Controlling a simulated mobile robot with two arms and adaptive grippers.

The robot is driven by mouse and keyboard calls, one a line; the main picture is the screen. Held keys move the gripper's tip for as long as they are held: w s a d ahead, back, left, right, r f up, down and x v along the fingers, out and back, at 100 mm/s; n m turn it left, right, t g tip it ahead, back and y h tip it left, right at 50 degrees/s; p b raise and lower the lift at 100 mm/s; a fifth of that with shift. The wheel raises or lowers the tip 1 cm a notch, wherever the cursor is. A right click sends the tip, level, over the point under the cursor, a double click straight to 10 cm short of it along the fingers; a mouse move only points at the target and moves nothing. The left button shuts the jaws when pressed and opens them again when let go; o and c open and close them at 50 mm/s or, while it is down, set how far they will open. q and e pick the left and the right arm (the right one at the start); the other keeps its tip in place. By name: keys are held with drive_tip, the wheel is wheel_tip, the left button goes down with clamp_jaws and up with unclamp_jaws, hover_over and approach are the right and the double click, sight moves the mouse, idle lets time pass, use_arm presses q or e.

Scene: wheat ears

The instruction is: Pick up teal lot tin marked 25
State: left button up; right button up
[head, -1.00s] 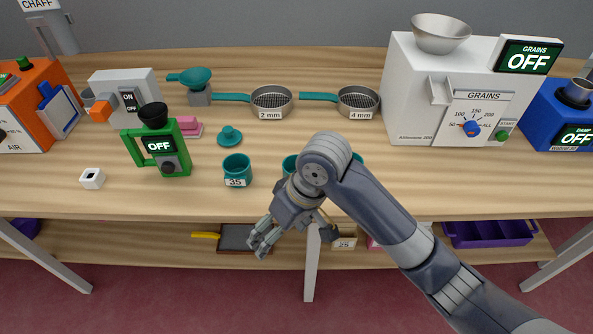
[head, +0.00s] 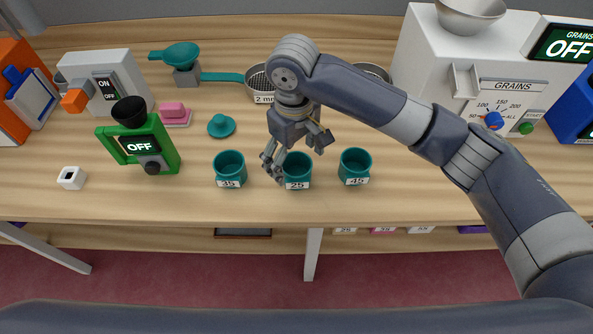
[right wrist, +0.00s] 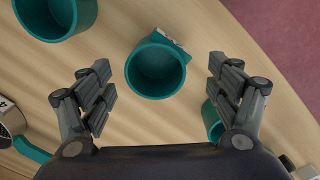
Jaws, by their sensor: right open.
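The teal tin marked 25 (head: 297,172) stands upright on the workbench, in the middle of a row of three teal tins. My right gripper (head: 293,162) points down at it from above and behind, with its fingers spread near the rim and partly covering it. In the right wrist view, the open empty fingers (right wrist: 168,85) lie either side of the tin (right wrist: 156,72), with gaps on both sides. The tin's inside looks empty, and its label shows edge-on. My left gripper is not in view.
Tin 35 (head: 230,170) stands to the left and tin 45 (head: 356,167) to the right, both close by. A teal lid (head: 221,126), a green meter (head: 145,145) and sieves are behind. The bench's front edge is just before the tins.

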sight(297, 170)
drive_tip(key=shift+w+f, duration=0.2)
drive_tip(key=shift+f, duration=0.2)
drive_tip(key=f, duration=0.2)
drive_tip(key=f+p, duration=0.1)
drive_tip(key=f, duration=0.1)
drive_tip(key=shift+w+d+f, duration=0.15)
drive_tip(key=shift+d, duration=0.05)
drive_tip(key=shift+f, duration=0.25)
drive_tip(key=shift+w+f, duration=0.1)
drive_tip(key=shift+c, duration=1.1)
drive_tip(key=c, duration=0.8)
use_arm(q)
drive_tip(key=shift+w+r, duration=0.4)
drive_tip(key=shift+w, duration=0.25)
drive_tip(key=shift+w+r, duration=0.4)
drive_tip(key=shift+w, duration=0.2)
